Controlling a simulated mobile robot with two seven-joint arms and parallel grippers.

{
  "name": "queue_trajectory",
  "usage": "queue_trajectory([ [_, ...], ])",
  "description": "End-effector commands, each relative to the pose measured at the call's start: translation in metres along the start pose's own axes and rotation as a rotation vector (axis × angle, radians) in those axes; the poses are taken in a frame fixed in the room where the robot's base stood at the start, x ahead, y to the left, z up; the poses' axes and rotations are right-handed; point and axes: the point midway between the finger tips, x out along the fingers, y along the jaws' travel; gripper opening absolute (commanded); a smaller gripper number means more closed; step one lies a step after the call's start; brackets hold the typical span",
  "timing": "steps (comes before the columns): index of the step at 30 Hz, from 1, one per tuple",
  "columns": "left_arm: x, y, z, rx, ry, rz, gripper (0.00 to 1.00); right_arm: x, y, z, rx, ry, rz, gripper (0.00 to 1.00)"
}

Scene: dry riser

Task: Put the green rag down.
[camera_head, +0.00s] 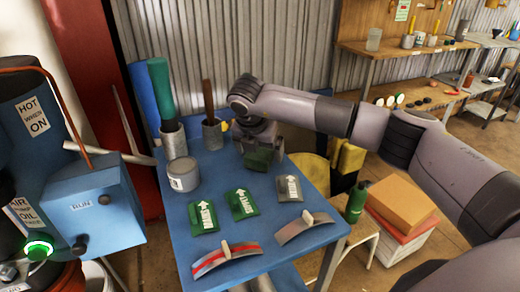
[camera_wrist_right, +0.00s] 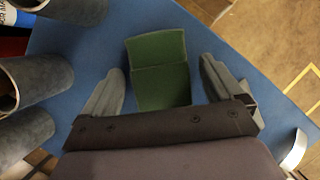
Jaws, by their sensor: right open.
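A green rag (camera_head: 258,160), folded, is at the back right of the blue table (camera_head: 180,210). My right gripper (camera_head: 262,146) is right above it, pointing down. In the right wrist view, the green rag (camera_wrist_right: 158,52) shows between the two spread fingers of my right gripper (camera_wrist_right: 161,88), with a gap on each side. It appears to lie on the blue table top (camera_wrist_right: 95,45). My left gripper is not in view.
Two green pieces (camera_head: 203,217) (camera_head: 241,203) and a grey piece (camera_head: 289,188), with white arrow labels, lie mid-table. Two curved pieces (camera_head: 226,258) (camera_head: 303,227) lie in front. A grey can (camera_head: 184,174) and two holders (camera_head: 173,140) (camera_head: 213,134) stand left of my gripper.

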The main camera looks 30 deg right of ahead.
Motion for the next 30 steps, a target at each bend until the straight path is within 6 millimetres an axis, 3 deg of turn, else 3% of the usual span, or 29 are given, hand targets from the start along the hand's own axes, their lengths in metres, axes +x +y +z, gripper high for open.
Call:
queue_trajectory([
  [7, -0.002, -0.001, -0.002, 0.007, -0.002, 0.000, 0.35, -0.015, 0.001, 0.002, 0.000, -0.002, 0.004, 0.94],
  [21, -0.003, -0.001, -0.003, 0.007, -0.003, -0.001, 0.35, -0.107, 0.001, 0.002, 0.000, -0.001, 0.003, 0.94],
  [30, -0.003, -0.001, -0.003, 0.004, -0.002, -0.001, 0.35, -0.123, 0.000, 0.001, 0.000, 0.000, 0.001, 0.94],
])
